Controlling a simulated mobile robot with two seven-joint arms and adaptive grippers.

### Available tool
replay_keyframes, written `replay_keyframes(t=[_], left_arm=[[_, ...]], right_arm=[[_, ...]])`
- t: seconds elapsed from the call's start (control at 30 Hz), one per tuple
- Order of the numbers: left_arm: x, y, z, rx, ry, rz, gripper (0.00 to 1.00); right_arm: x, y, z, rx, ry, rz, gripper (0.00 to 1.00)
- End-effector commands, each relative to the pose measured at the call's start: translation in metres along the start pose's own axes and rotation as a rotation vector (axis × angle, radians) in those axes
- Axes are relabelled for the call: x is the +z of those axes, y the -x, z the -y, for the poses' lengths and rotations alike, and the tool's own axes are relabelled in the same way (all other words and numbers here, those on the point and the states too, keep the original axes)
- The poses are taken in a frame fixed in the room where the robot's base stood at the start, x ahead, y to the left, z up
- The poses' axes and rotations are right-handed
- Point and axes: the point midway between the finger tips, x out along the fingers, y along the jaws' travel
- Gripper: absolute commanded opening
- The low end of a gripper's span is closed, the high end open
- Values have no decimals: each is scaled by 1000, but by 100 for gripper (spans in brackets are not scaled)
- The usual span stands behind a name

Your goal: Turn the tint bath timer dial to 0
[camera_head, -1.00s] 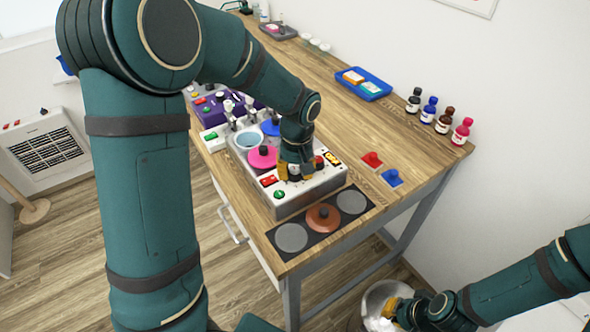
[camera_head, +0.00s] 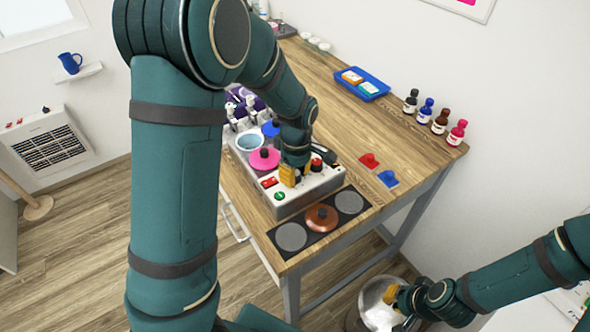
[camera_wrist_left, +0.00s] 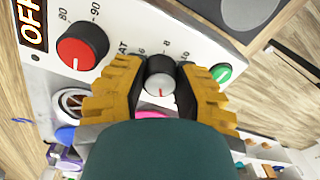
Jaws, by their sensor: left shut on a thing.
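The timer dial (camera_wrist_left: 161,76) is a small grey knob with a red pointer line, on the white front panel of the tint bath unit (camera_head: 310,188). In the left wrist view its line points to the bottom of the picture, away from the numbers 6, 8 and 10 at its upper side. I cannot see a 0; my fingers hide part of the scale. My left gripper (camera_wrist_left: 160,88) is shut on the dial, one yellow finger on each side; it also shows in the head view (camera_head: 290,176).
A red dial (camera_wrist_left: 82,47) marked 80 and 90 and a green button (camera_wrist_left: 221,72) flank the timer dial. Pink (camera_head: 264,158) and blue lids lie behind the panel. A hotplate strip with a copper lid (camera_head: 321,218) is in front. Bottles (camera_head: 440,121) stand at right.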

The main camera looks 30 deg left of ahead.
Motion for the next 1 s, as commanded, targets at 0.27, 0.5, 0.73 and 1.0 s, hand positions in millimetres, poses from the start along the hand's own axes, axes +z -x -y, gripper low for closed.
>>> replay_keyframes(t=[0.27,0.5,0.73,1.0], left_arm=[[2,-2,2,-7,69,4,0],[2,-2,2,-6,79,5,0],[2,-2,2,-6,78,5,36],[1,-1,0,-3,78,4,48]], right_arm=[[-2,4,2,0,-1,-5,0],[-3,5,2,0,-1,-6,0],[-2,5,2,0,-1,-5,0],[-2,5,2,0,-1,-5,0]])
